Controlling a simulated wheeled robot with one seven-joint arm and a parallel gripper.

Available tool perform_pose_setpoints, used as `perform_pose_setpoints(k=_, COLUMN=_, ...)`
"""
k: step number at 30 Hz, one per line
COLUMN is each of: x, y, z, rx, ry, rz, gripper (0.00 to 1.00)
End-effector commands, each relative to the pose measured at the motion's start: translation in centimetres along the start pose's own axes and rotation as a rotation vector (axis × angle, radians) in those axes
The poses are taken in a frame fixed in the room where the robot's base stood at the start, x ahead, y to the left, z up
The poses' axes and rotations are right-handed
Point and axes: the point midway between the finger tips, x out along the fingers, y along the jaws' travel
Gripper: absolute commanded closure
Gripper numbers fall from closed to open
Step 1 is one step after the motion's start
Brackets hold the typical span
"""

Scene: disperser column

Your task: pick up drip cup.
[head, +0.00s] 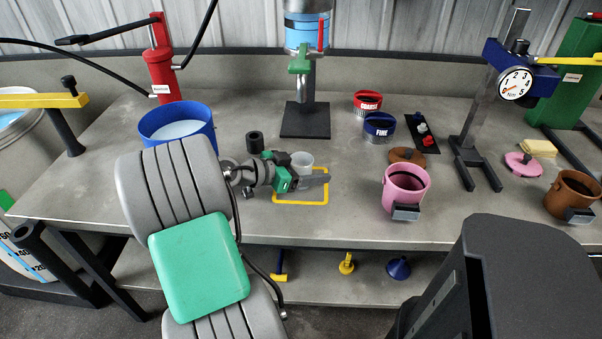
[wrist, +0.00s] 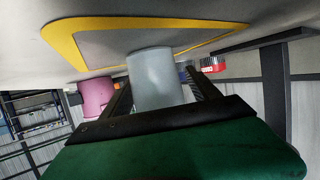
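The drip cup (head: 301,159) is a small pale grey cup standing near the back of a yellow-edged square (head: 300,203) on the bench. In the wrist view the cup (wrist: 156,78) is large and sits between the two fingers of my gripper (wrist: 160,92), with the yellow edge (wrist: 62,40) around its far end. In the head view my gripper (head: 314,176) is low over the square, and its near dark finger passes in front of the cup's lower part. The fingers are spread, with a small gap on the right side. Contact on the left is unclear.
A dark stand base (head: 305,122) is behind the cup. Right are a pink container (head: 405,187), red (head: 367,102) and blue (head: 379,127) labelled cups and a gauge stand (head: 475,160). The bench between cup and pink container is clear.

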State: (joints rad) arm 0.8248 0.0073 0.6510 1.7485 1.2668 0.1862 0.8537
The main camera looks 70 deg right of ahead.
Motion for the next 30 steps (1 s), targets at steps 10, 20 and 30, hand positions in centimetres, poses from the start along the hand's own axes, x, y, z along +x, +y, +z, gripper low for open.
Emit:
perform_pose_setpoints(k=10, x=-0.04, y=-0.02, z=0.01, rx=0.0, ry=-0.001, rz=0.0, gripper=0.59)
perform_pose_setpoints(k=20, x=-0.05, y=-0.01, z=0.02, rx=0.0, ry=-0.001, rz=0.0, gripper=0.86)
perform_pose_setpoints(k=30, x=-0.34, y=-0.05, z=-0.77, rx=0.002, ry=0.0, rz=-0.001, gripper=0.9)
